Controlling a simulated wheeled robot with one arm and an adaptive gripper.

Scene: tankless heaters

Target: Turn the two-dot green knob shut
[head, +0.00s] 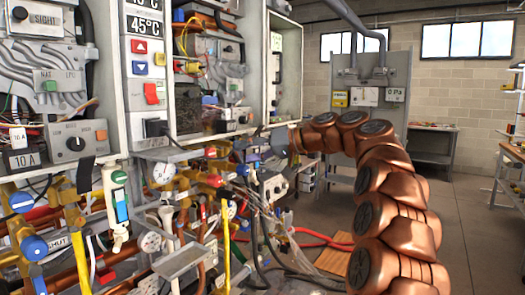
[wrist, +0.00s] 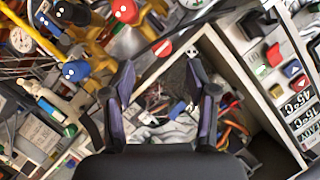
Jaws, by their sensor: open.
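My gripper (wrist: 160,78) is open, its two dark fingers spread with nothing held between them. In the head view my arm reaches left to the heater wall, and my gripper (head: 262,148) is small and dark there, its fingertips hard to make out. I cannot pick out a green knob with two dots for certain. A small green cap (head: 119,177) tops a white fitting at the left in the head view. A small green part (wrist: 69,130) shows at lower left in the wrist view, apart from my fingers; its dots cannot be read.
A red knob (wrist: 125,10) and a blue knob (wrist: 75,71), each with white dots, sit left of my fingers. A white cabinet frame (wrist: 225,70) runs close by on the right. Pipes and cables crowd the wall. Open floor (head: 470,225) lies at right.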

